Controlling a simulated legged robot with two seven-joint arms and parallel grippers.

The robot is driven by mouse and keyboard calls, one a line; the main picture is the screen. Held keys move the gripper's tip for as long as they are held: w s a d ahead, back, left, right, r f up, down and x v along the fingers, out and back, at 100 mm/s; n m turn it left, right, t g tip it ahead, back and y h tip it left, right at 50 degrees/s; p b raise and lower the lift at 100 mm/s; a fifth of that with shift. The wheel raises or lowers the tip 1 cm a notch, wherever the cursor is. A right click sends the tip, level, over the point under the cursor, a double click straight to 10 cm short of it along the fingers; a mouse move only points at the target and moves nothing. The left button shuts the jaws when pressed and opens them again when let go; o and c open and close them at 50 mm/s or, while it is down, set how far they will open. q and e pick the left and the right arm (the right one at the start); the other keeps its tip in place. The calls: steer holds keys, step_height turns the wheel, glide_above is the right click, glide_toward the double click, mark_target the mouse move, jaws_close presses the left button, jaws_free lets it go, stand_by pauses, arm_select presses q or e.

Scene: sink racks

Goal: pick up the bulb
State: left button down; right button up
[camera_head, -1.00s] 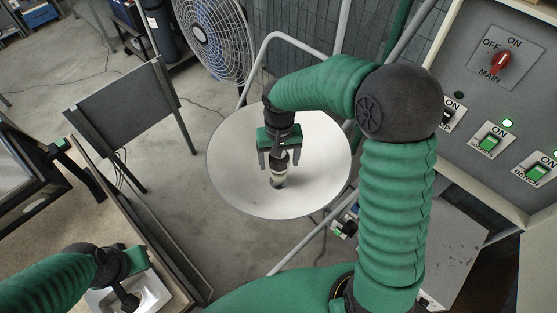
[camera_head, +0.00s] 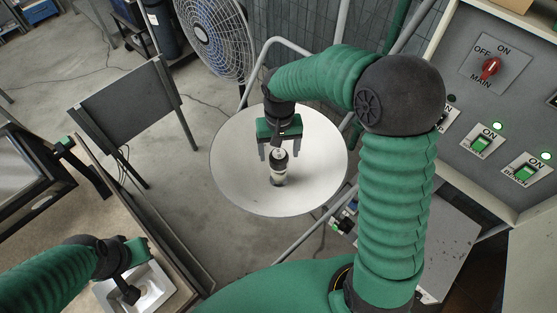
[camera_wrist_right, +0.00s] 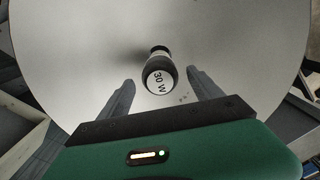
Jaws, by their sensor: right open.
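The bulb (camera_head: 278,170) stands upright on a round white table. My right gripper (camera_head: 279,153) is open above and around the near side of the bulb, with a finger to either side. In the wrist view the fingertips (camera_wrist_right: 160,80) flank the bulb with gaps and do not visibly touch it. My left gripper (camera_head: 134,277) is at the lower left over a pale metal tray; its jaws cannot be made out.
The round table (camera_head: 235,180) is otherwise bare. A fan (camera_head: 215,38) stands behind it and a dark panel on legs (camera_head: 125,95) to the left. A switch panel (camera_head: 505,100) is at the right. The tray (camera_head: 155,290) sits on a workbench at lower left.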

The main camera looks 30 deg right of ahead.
steer(key=shift+o, duration=0.3)
